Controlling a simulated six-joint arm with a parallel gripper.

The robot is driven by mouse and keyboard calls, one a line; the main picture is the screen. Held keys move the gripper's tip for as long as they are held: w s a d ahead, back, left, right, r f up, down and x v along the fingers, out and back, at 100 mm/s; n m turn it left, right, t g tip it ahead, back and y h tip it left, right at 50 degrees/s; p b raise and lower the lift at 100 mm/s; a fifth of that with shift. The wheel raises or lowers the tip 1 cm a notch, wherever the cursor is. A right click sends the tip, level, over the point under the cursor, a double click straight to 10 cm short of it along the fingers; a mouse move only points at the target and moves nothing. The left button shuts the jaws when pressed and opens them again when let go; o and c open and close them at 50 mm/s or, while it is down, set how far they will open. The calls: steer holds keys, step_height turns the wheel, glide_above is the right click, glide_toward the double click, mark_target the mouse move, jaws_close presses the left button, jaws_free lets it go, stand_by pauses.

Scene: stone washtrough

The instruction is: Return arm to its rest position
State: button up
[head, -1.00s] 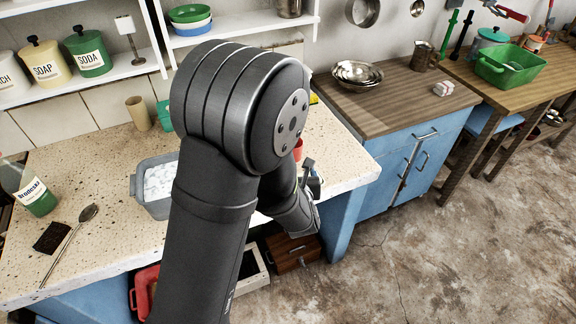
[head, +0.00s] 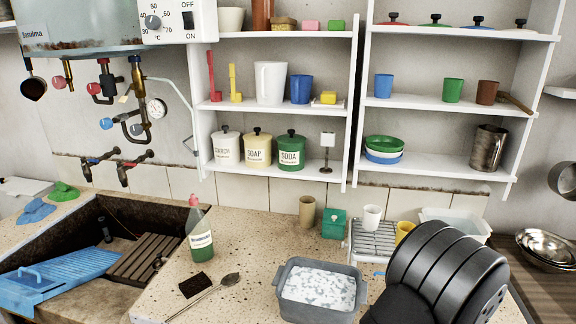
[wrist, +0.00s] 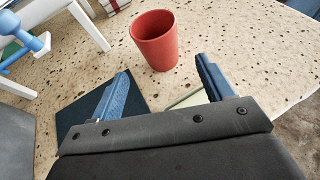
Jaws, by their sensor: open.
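My gripper (wrist: 165,92) shows in the wrist view with its two blue-grey fingers spread apart and nothing between them. A red cup (wrist: 155,40) stands upright on the speckled stone counter (wrist: 240,50) beyond the fingertips, apart from them. In the head view my arm's dark joint fills the lower right, and my gripper is out of sight there.
A grey basin (head: 320,312) with whitish contents, a green-liquid bottle (head: 199,235), a spoon (head: 230,280) and a dark pad (head: 195,285) rest on the counter. A dish rack (head: 372,240) stands behind. The sink (head: 120,215) holds a blue washboard (head: 60,275).

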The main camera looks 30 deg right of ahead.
steer(key=shift+x, duration=2)
steer(key=shift+a+f, duration=0.1)
steer(key=shift+r+v, duration=0.15)
steer(key=shift+v, duration=2.15)
steer(key=shift+r+v, duration=0.15)
steer(key=shift+v, duration=2.15)
steer(key=x, duration=0.9)
steer(key=shift+f, duration=0.35)
